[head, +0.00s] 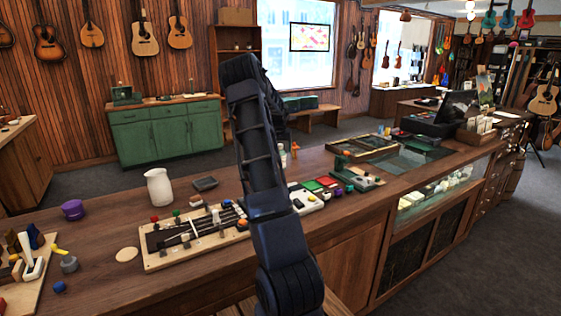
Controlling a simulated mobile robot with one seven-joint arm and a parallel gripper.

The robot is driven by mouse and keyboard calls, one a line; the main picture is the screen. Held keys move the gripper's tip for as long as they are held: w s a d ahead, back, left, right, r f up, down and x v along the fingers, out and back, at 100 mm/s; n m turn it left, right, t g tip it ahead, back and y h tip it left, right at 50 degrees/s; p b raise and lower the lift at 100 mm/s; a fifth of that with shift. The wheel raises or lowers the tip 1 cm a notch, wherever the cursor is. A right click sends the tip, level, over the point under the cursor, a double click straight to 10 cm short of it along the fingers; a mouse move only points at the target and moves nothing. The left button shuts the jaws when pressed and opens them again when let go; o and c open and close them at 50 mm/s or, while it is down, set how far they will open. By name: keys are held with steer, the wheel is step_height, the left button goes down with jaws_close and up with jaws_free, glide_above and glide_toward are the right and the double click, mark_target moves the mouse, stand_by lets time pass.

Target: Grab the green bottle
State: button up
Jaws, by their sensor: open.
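I cannot make out a green bottle in the head view. A small pale bottle-like thing (283,156) stands on the counter just right of my arm, partly hidden. My arm rises through the middle of the view and covers part of the counter. My gripper (284,130) shows only in part as a dark shape behind the arm, above the far side of the counter. It is open, and I see nothing held in it. Its fingertips are hard to tell apart from the arm.
The wooden counter (95,234) holds a white jug (159,188), a purple pot (73,210), a dark tray (205,183) and a stringed board (160,262). Coloured boxes lie right of my arm. A glass display (440,190) is farther right. A green cabinet (165,135) stands behind.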

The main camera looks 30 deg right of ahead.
steer(key=shift+x, duration=1.15)
steer(key=shift+c, duration=0.2)
steer(key=c, duration=1.5)
steer(key=shift+c, duration=0.2)
